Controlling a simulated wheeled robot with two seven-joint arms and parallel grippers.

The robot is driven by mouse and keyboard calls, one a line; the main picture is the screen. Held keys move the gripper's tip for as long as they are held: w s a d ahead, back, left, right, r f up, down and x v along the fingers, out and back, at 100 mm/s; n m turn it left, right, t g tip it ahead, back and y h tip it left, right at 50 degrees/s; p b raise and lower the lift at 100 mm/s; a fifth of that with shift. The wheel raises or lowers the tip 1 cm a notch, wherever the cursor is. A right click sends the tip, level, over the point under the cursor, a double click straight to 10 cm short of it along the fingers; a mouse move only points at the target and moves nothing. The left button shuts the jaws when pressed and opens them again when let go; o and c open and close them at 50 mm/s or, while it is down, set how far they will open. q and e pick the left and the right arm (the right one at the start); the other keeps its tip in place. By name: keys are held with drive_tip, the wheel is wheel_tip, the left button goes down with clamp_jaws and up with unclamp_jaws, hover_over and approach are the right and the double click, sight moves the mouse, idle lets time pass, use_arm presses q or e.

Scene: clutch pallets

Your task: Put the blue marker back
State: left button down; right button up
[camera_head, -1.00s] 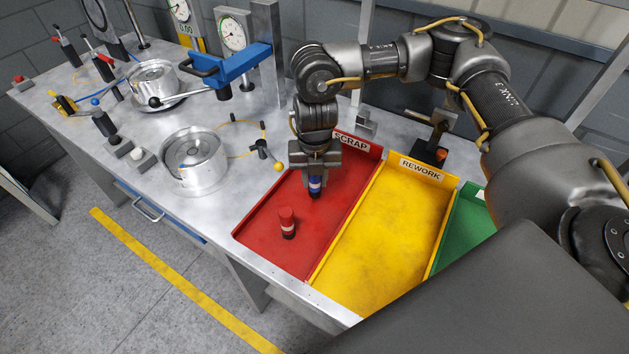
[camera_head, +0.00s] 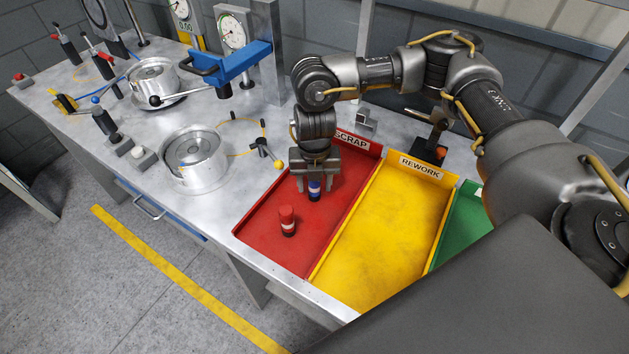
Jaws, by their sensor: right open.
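The blue marker (camera_head: 314,191), a short cylinder with a white band, stands upright in the red SCRAP tray (camera_head: 262,226). My right gripper (camera_head: 315,186) is directly above and around it, with its fingers spread apart on either side and pointing down. The fingers look clear of the marker, though the exact gaps are hard to judge. My left gripper is not in view.
The yellow REWORK tray (camera_head: 385,225) is empty, to the right of the red one. A green tray (camera_head: 462,232) is partly hidden by my arm. Round metal fixtures (camera_head: 192,160), a blue clamp arm (camera_head: 232,62) and gauges stand to the left and behind.

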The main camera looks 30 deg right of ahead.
drive_tip(key=shift+r, duration=0.4)
wheel_tip(320, 180, up, 12)
drive_tip(key=shift+f+b, duration=0.2)
drive_tip(key=shift+b, duration=0.7)
